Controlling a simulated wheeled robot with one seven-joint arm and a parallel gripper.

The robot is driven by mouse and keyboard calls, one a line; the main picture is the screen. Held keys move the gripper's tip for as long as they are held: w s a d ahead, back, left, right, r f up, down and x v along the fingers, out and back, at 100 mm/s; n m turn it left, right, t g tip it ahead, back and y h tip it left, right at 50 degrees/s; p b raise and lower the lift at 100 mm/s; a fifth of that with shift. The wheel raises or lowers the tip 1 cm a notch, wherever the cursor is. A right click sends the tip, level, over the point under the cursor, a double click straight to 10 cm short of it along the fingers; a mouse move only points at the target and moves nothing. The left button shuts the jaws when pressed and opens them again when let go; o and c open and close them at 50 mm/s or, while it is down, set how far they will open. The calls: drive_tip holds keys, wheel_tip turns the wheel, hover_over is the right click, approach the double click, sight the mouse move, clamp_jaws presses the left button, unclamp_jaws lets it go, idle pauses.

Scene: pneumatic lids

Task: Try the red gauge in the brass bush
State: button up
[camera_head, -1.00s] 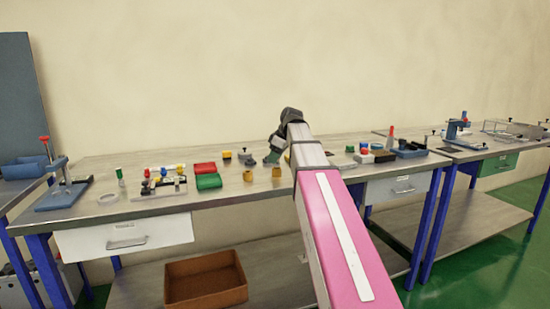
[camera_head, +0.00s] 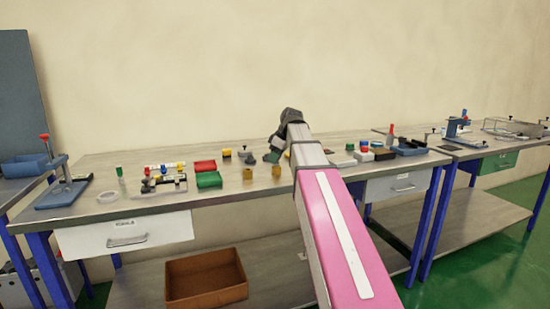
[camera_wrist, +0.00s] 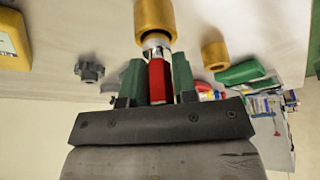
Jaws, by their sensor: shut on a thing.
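In the wrist view, my gripper (camera_wrist: 157,72) has green fingers closed on both sides of the red gauge (camera_wrist: 160,82). The gauge has a silver end that points to a brass bush (camera_wrist: 154,18) at the top of the picture. The silver end meets the bush's near end; I cannot tell how far it is inside, if at all. A second brass bush (camera_wrist: 214,55) stands to the right, apart from the gauge. In the head view, my gripper (camera_head: 273,155) is over the bench behind two brass bushes (camera_head: 247,174), and the gauge is not discernible.
A dark knob (camera_wrist: 89,70) lies left of the gauge in the wrist view. Several fixtures stand at the bench's right end.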

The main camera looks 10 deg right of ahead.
drive_tip(key=shift+f, duration=0.45)
idle(0.5)
drive_tip(key=shift+r, duration=1.15)
idle(1.2)
drive_tip(key=shift+r, duration=2.4)
